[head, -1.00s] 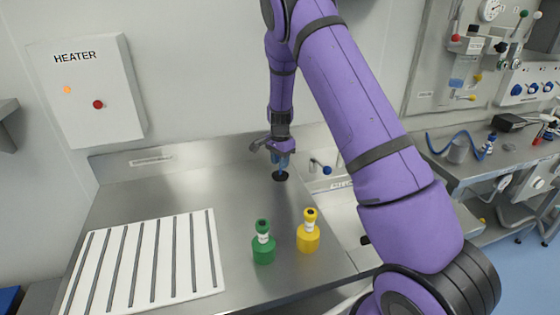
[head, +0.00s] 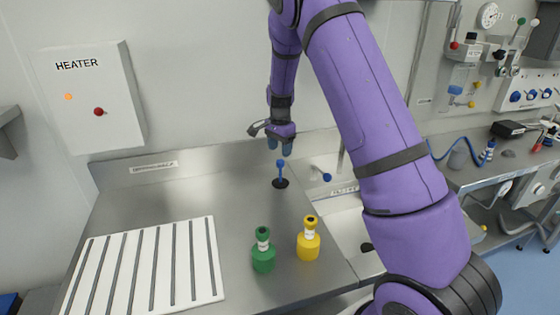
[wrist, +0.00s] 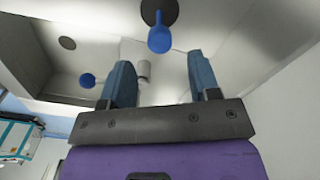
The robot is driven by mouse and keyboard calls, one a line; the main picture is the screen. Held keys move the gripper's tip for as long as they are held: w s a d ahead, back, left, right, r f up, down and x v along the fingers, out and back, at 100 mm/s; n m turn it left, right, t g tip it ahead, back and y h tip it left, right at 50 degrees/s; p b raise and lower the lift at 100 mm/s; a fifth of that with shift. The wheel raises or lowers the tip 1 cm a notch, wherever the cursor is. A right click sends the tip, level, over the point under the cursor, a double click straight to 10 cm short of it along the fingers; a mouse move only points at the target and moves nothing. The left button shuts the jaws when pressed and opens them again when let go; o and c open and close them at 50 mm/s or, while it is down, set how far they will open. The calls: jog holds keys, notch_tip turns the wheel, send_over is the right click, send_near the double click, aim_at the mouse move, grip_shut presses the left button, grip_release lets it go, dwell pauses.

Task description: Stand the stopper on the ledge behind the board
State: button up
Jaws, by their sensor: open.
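The stopper (head: 280,167) has a blue knob on a stem and a round black base. It stands upright on the steel counter, to the right of and behind the board, near the sink. In the wrist view its blue knob (wrist: 159,40) shows beyond the fingertips. My gripper (head: 280,147) is open and empty just above the stopper; its two blue fingers (wrist: 162,74) are apart with nothing between them. The white slotted board (head: 200,255) lies at the front left. A raised metal ledge (head: 207,157) with a label runs along the back wall behind it.
A green bottle (head: 263,257) and a yellow bottle (head: 308,246) stand right of the board. A sink with a blue-handled tap (head: 326,177) is on the right. The heater box (head: 92,95) hangs on the wall. The counter between board and ledge is clear.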

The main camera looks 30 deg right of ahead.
notch_tip(320, 180, up, 4)
jog(key=s+a+r+n+t+y, duration=0.1)
jog(key=s+a+r+n, duration=0.2)
jog(key=s+r, duration=0.55)
jog(key=s+a+r+n+t, duration=0.1)
jog(key=s+a+r+n, duration=0.25)
jog(key=s+r, duration=0.55)
jog(key=s+a+r+n+t, duration=0.1)
jog(key=s+n, duration=0.1)
jog(key=s, duration=0.5)
jog(key=s+a+r+n+t, duration=0.1)
jog(key=s+r+n, duration=0.1)
jog(key=s, duration=0.6)
jog(key=s+a+r+n+t+h, duration=0.1)
jog(key=s+n, duration=0.3)
jog(key=s, duration=0.4)
jog(key=shift+a+r, duration=0.2)
